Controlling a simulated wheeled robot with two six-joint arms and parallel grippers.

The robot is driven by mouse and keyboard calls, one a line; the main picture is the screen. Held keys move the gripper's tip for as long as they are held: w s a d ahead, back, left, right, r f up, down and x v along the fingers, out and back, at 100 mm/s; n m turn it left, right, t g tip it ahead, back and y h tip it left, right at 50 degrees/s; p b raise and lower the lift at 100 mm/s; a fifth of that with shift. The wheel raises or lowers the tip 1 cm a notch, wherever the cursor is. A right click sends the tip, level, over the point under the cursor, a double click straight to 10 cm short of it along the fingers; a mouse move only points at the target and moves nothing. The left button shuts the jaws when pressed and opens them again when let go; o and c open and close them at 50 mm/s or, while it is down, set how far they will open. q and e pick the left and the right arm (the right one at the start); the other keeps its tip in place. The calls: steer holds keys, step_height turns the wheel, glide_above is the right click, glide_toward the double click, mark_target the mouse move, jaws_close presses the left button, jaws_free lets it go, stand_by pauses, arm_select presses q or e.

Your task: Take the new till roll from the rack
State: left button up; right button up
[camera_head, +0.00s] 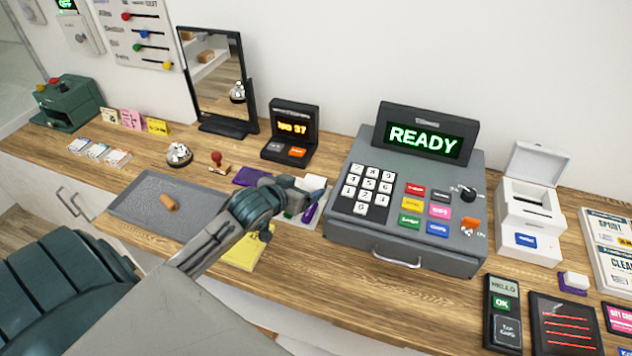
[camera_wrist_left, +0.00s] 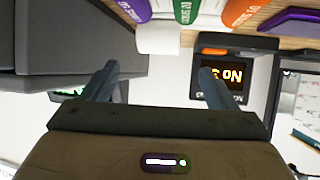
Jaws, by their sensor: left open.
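A white cylinder that looks like the till roll (camera_wrist_left: 158,40) lies ahead of my left gripper (camera_wrist_left: 158,82) in the left wrist view, centred between its fingertips. The fingers are open, with nothing visible between them. In the head view my left gripper (camera_head: 298,200) is over the counter, left of the till, and a white piece (camera_head: 314,182) shows just beyond it. My gripper partly hides what is there, and I cannot make out a rack clearly. Purple, green and orange labelled items (camera_wrist_left: 188,10) stand beside the roll in the wrist view. My right gripper is out of view.
The grey till (camera_head: 408,240) reading READY stands right of my gripper. A small display (camera_head: 291,128) is behind it. A white printer (camera_head: 530,215) with a raised lid stands at right. A grey tray (camera_head: 140,210) and yellow notes (camera_head: 243,254) lie to the left and in front.

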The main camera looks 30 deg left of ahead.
mark_target(315, 179)
arm_select(q)
steer(key=shift+w+f, duration=0.2)
steer(key=shift+w, duration=0.25)
steer(key=shift+w+f, duration=0.2)
steer(key=shift+w, duration=0.1)
steer(key=p+x, duration=0.2)
steer(key=x, duration=0.2)
steer(key=shift+w+r, duration=0.1)
steer(key=shift+r, duration=0.05)
steer(key=shift+w+f, duration=0.3)
steer(key=shift+w, duration=0.15)
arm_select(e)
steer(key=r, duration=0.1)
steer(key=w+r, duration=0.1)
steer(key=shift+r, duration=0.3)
arm_select(q)
steer(key=c, duration=1.1)
